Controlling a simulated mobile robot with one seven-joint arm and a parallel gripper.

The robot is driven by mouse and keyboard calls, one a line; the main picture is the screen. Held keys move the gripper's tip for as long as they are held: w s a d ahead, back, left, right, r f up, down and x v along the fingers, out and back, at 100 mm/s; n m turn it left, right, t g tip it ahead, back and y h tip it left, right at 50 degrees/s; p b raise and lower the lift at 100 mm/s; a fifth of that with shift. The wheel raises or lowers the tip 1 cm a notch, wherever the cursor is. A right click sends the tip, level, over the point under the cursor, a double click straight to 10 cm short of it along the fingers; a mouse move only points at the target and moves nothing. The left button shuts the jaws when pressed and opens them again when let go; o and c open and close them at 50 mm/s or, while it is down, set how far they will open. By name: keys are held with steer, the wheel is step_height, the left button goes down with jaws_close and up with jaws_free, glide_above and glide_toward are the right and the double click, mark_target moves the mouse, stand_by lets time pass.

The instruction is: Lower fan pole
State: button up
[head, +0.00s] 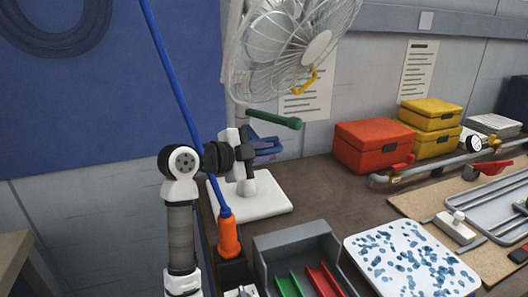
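A white fan (290,50) with a wire cage stands at the back of the bench, its head at the top of the view. Its white base plate (270,203) rests on the bench. The pole (247,187) shows just above the base; higher up it is largely hidden behind my arm and gripper. A green bar-like handle (275,120) sticks out to the right below the fan head. A yellow lever (305,81) is on the head. My gripper (246,153) is in front of the pole, below the green handle. Whether its fingers touch or grip anything cannot be seen.
A blue rod with an orange end (229,236) slants past my arm on the left. A grey tray (300,255), a blue-spotted white board (410,262), a red box (373,146) and yellow boxes (431,114) are to the right. Bare bench (335,208) lies right of the base.

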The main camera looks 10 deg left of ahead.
jaws_close()
step_height(320, 180, down, 4)
steer(key=shift+f+b, duration=0.2)
steer(key=shift+b, duration=0.55)
steer(key=shift+o, duration=1.1)
jaws_free()
steer(key=b+v, duration=0.3)
steer(key=v, duration=1.1)
